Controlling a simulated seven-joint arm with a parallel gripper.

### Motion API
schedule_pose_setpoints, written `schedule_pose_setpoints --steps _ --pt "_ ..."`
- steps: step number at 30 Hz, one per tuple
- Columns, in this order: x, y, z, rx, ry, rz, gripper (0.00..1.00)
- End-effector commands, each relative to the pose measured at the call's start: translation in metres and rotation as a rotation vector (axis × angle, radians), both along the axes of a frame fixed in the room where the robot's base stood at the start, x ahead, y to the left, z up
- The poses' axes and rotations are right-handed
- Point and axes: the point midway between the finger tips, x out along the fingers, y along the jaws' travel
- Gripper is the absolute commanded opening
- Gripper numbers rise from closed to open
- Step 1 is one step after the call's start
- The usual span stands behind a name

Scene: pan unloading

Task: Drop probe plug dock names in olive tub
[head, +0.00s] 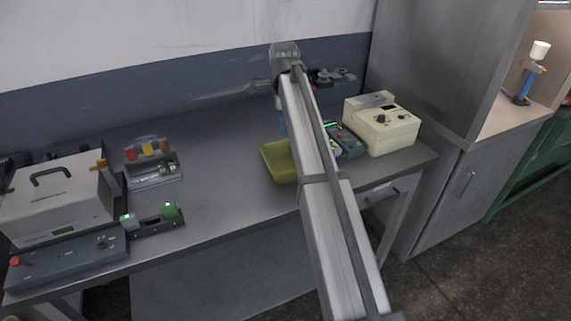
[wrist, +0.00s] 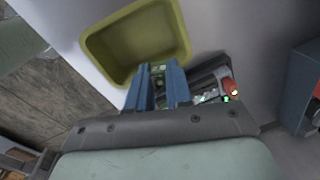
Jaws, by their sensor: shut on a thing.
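The olive tub (head: 272,163) stands on the bench, partly behind my arm in the head view. It fills the upper part of the wrist view (wrist: 95,45) and its visible floor looks empty. My gripper (wrist: 158,82) has blue fingers shut on a small green plug (wrist: 158,72), which is mostly hidden between them. In the wrist view the fingertips overlap the tub's lower rim; I cannot tell the height. A dark dock (head: 155,222) with green-lit parts lies at the bench's front left.
A grey case (head: 60,200) and a control box (head: 70,258) occupy the bench's left end. A cream instrument (head: 385,125) and a dark meter (head: 347,140) stand right of my arm. A device with red and green parts (wrist: 228,90) lies beside the fingers. The middle of the bench is clear.

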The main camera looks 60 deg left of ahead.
Motion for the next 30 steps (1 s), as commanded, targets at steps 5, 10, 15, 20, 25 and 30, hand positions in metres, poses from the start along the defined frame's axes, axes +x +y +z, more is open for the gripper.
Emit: schedule_pose_setpoints --steps 5,10,15,20,25,30 --pt "-0.010 -0.035 -0.005 -0.012 0.003 -0.032 0.00" --pt "-0.012 -0.043 -0.007 -0.030 0.010 -0.079 0.00" --pt "-0.012 -0.043 -0.011 -0.033 0.011 -0.096 0.00" --pt "-0.012 -0.044 -0.022 -0.033 0.011 -0.096 0.00" --pt "-0.012 -0.044 -0.038 -0.033 0.011 -0.095 0.00" --pt "-0.012 -0.044 -0.056 -0.033 0.011 -0.095 0.00"
